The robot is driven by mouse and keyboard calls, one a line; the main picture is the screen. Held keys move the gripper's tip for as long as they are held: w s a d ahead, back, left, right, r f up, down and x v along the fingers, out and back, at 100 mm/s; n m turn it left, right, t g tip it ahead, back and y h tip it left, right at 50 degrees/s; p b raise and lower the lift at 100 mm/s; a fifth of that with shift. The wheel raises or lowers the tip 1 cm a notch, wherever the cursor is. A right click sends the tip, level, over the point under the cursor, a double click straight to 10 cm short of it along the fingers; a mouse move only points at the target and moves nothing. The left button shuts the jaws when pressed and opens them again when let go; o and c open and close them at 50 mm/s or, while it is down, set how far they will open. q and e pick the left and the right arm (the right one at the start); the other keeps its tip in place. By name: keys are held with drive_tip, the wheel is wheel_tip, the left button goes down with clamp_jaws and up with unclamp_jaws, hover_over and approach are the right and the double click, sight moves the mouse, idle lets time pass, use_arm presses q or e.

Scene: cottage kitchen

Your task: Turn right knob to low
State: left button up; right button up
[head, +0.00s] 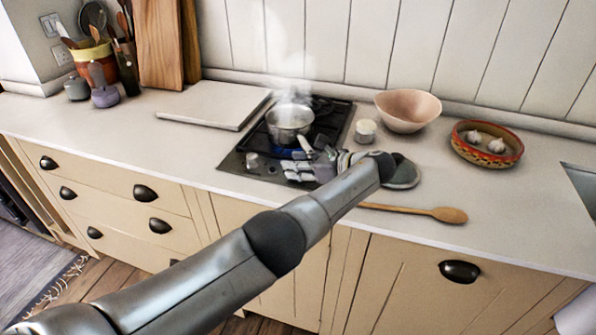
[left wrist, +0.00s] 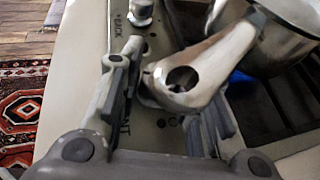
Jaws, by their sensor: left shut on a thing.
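The hob (head: 237,162) is set in the counter. A steaming metal saucepan (head: 289,120) stands on it, and it also shows in the left wrist view (left wrist: 284,40). Its handle (left wrist: 185,75) comes toward me. My left gripper (head: 303,169) is at the hob's front right, over where the right knob sits. In the left wrist view its fingers (left wrist: 165,118) straddle the front-marked spot, with the handle end in front of them. The left knob (head: 252,161) is clear.
A wooden spoon (head: 448,215) lies near the counter's front edge, beside a grey pad (head: 404,174). A small white pot (head: 365,131), a pink bowl (head: 408,108) and a garlic dish (head: 460,147) stand to the right. A pale board (head: 212,105) lies left of the hob.

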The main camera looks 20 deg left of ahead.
idle(0.4)
use_arm(q)
drive_tip(key=o, duration=0.9)
drive_tip(key=v, duration=0.7)
drive_tip(key=shift+d+r, duration=0.1)
drive_tip(key=shift+d, duration=0.1)
drive_tip(key=shift+s, duration=0.1)
